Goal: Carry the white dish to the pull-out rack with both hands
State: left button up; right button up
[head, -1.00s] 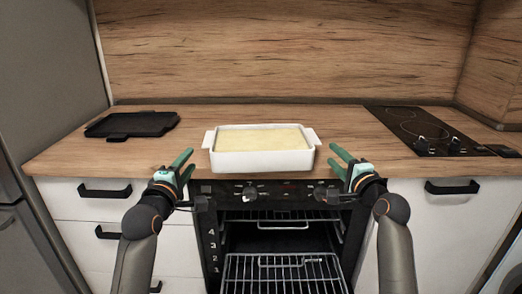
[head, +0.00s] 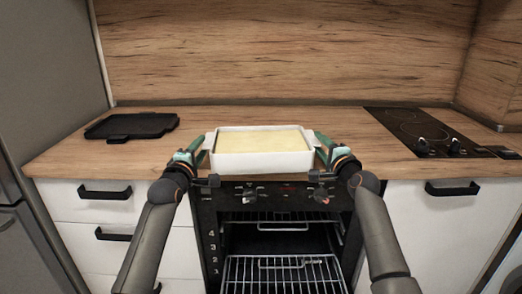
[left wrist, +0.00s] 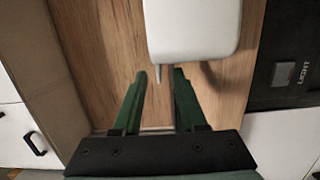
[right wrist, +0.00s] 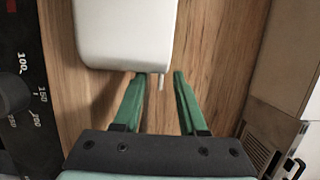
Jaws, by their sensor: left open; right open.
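The white dish (head: 262,160) with a pale yellow filling sits on the wooden counter above the oven. It also shows in the left wrist view (left wrist: 195,28) and the right wrist view (right wrist: 125,35). My left gripper (head: 203,147) is open at the dish's left end; its fingers (left wrist: 158,75) stand either side of the thin end handle. My right gripper (head: 321,143) is open at the right end, its fingers (right wrist: 160,77) either side of that handle. The pull-out rack (head: 282,272) is a wire shelf extending from the open oven below.
A dark tray (head: 131,126) lies on the counter at the left. A black hob (head: 420,132) with knobs is at the right. A second wire rack (head: 283,219) sits higher in the oven. The counter behind the dish is clear.

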aim_at(205, 142)
pick_arm(q)
jog(key=shift+w+d, duration=0.15)
jog(key=shift+w, duration=0.75)
jog(key=shift+w+d, duration=0.1)
jog(key=shift+w, duration=0.8)
pick_arm(e)
jog(key=shift+x, duration=1.8)
pick_arm(q)
jog(key=shift+c, duration=0.3)
pick_arm(e)
jog(key=shift+c, duration=0.3)
pick_arm(q)
grip_shut()
pick_arm(e)
grip_shut()
